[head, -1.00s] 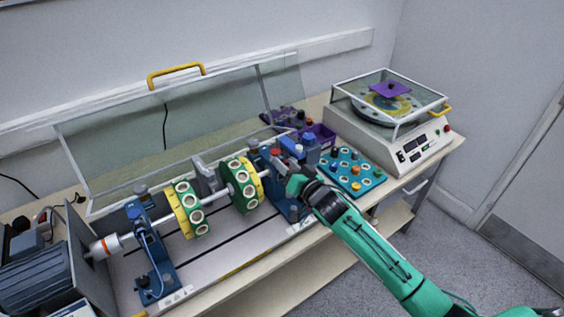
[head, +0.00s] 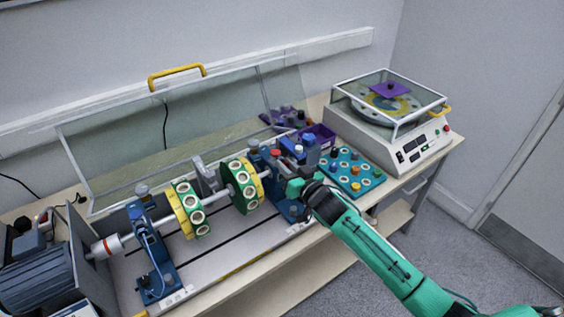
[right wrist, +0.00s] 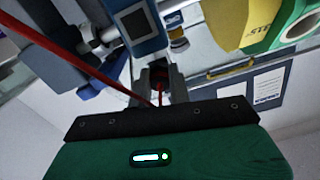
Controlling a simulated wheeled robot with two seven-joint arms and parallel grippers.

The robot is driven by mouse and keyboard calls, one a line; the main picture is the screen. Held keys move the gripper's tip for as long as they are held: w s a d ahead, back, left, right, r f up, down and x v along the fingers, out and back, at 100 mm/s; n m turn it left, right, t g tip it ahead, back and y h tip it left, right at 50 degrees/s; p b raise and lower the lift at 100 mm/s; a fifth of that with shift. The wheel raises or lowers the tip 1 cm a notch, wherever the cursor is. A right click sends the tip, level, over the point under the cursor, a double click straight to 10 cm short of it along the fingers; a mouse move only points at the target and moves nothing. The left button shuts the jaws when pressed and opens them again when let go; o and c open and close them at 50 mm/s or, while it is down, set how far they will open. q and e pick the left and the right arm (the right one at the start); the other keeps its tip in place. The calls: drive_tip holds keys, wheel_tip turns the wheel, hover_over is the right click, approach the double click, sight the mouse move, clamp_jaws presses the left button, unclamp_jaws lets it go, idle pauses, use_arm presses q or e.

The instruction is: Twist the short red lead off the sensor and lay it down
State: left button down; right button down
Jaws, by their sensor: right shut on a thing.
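My right gripper (head: 292,187) is at the near side of the right blue bearing pedestal (head: 279,178) on the rotor rig. In the right wrist view its jaws (right wrist: 160,88) are shut on the end of the thin red lead (right wrist: 60,52). The lead runs from the jaws to the upper left and out of the picture. A blue block with a dark square (right wrist: 137,22) stands just beyond the jaws. The sensor itself I cannot make out clearly, nor whether the lead's end still touches it. My left gripper is not in view.
Green-and-yellow discs (head: 240,188) sit on the shaft left of the pedestal. A teal tray with round holes (head: 352,182) lies to the right, before a balance machine (head: 405,140). The clear guard (head: 120,160) stands open behind.

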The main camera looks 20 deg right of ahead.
drive_tip(key=shift+n, duration=0.3)
drive_tip(key=n, duration=0.3)
drive_tip(key=shift+n, duration=0.4)
drive_tip(key=shift+r+n, duration=0.1)
drive_tip(key=shift+n, duration=1.9)
drive_tip(key=shift+n+p, duration=0.35)
drive_tip(key=shift+n, duration=0.65)
drive_tip(key=shift+n, duration=1)
